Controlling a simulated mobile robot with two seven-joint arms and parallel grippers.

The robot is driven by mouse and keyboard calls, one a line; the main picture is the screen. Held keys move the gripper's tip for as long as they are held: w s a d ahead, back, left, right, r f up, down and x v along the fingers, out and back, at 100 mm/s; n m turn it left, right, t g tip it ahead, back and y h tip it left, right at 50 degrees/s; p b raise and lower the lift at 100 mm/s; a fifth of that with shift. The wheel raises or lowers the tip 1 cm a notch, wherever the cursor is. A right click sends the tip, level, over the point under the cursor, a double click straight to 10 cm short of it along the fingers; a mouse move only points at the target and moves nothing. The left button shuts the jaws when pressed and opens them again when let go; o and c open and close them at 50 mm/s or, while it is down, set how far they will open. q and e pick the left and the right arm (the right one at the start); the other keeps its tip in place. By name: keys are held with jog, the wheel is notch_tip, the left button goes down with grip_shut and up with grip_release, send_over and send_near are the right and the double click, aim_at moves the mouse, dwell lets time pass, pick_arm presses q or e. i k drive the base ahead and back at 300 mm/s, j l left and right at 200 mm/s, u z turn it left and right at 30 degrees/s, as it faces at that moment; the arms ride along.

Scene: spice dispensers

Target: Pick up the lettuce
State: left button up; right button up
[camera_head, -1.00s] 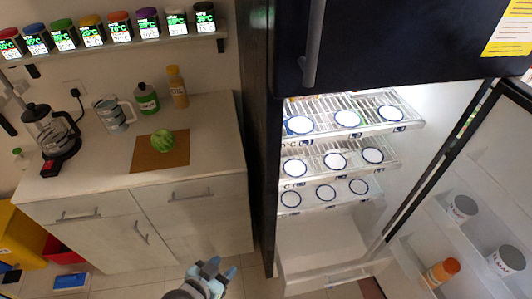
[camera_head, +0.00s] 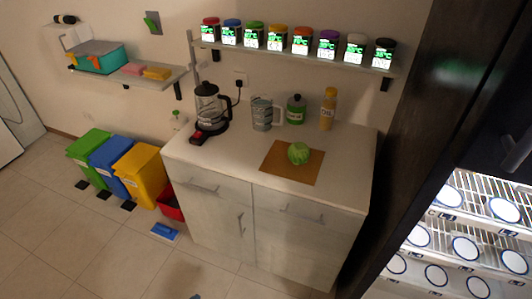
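The lettuce (camera_head: 299,153) is a round, light green head. It sits on a brown cutting board (camera_head: 277,172) on the white counter. Nothing touches it from above. Only a small blue tip, seemingly of my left gripper (camera_head: 196,297), shows at the bottom edge, well below and apart from the lettuce. Its opening is hidden. My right gripper is not in view.
Behind the board stand a measuring jug (camera_head: 262,113), a green bottle (camera_head: 296,109) and an oil bottle (camera_head: 328,109). A coffee maker (camera_head: 208,108) is at left. Spice dispensers line the shelf (camera_head: 292,57) above. A dark fridge (camera_head: 420,130) stands at right.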

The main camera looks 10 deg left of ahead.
aim_at(298, 153)
jog(key=i+j+z, duration=0.1)
jog(key=j, duration=0.4)
jog(key=i+j+z, duration=0.1)
jog(key=i+j, duration=0.15)
jog(key=j, duration=0.3)
jog(key=i+j+z, duration=0.1)
jog(key=j, duration=0.45)
jog(key=i+j+z, duration=0.1)
jog(key=j, duration=0.45)
jog(key=i+j+z, duration=0.1)
jog(key=j, duration=0.45)
jog(key=i+j+z, duration=0.1)
jog(key=i+j, duration=0.2)
jog(key=i, duration=0.15)
